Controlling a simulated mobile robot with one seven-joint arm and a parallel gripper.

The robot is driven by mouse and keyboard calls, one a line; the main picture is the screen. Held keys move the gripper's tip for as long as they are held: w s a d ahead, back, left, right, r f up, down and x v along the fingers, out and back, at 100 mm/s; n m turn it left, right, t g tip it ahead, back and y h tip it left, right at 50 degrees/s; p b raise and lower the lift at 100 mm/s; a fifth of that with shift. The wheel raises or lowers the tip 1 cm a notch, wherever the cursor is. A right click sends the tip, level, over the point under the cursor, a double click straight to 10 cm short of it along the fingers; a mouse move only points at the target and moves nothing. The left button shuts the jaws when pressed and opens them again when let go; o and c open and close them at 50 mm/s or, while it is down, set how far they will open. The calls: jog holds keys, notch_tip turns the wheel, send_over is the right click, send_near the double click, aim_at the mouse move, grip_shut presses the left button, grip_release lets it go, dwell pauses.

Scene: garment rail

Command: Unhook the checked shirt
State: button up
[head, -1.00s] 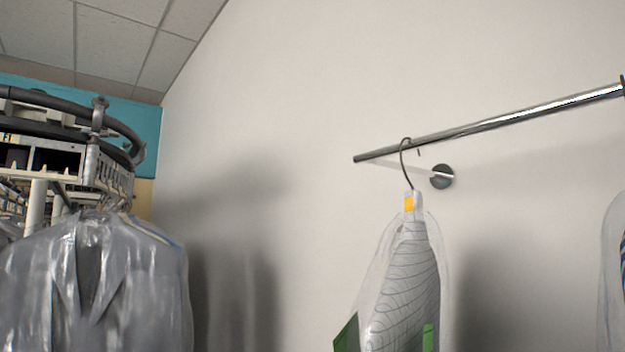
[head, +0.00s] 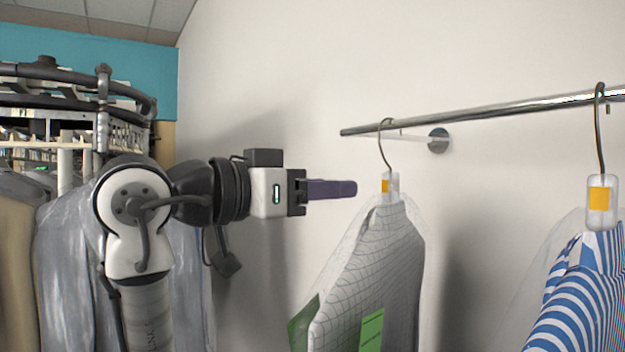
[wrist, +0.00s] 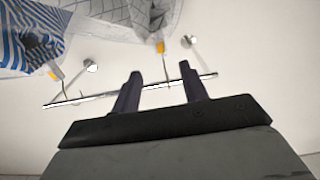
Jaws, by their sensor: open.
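The checked shirt (head: 378,265), grey with thin dark grid lines, hangs in a clear plastic cover from a wire hanger hook (head: 382,145) over the rail (head: 480,113). An orange tag (head: 385,186) sits below the hook. It also shows at the top of the wrist view (wrist: 118,12). My gripper (head: 352,188) is just left of the tag and hook, pointing right, with a visible gap. In the wrist view my gripper (wrist: 162,80) has its two dark fingers apart with nothing held; the hook shows between them in the picture.
A blue-and-white striped shirt (head: 588,300) hangs farther right on the same rail. Green cards (head: 369,335) are at the checked shirt's lower part. Covered grey garments (head: 65,265) hang at the left beneath a conveyor (head: 75,80). The wall behind is bare.

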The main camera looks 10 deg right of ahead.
aim_at(385, 183)
jog(key=shift+x, duration=6.35)
jog(key=shift+c, duration=0.2)
grip_shut()
jog(key=shift+r, duration=0.15)
jog(key=shift+r, duration=1.55)
jog(key=shift+a, duration=0.1)
jog(key=v, duration=0.7)
